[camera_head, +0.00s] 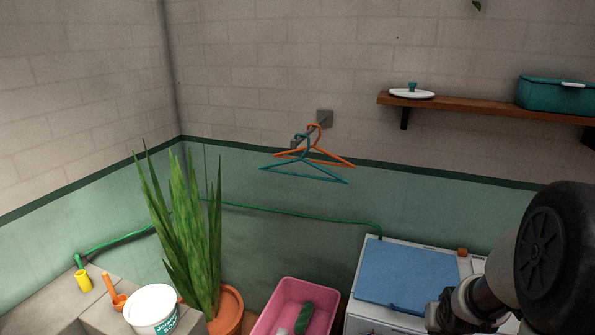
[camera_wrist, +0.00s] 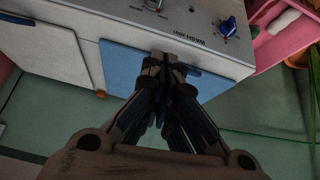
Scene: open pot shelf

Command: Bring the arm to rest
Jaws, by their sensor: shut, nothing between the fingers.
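My gripper (camera_wrist: 168,68) shows in the wrist view with its fingers together and nothing between them. Its fingertips appear in front of the white washing machine (camera_wrist: 130,20), across the edge of the machine's blue panel (camera_wrist: 125,68). I cannot tell whether they touch it. In the head view my arm is at the lower right, in front of the white machine (camera_head: 375,321) and near its blue top panel (camera_head: 405,272). The fingers cannot be made out clearly there.
A pink tub (camera_head: 262,325) stands left of the machine, beside a potted plant (camera_head: 190,240). A white bucket (camera_head: 152,306) is at the lower left. Two hangers (camera_head: 318,176) hang on the wall. A wooden shelf (camera_head: 470,103) holds a teal box (camera_head: 550,94) and a white lid (camera_head: 405,94).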

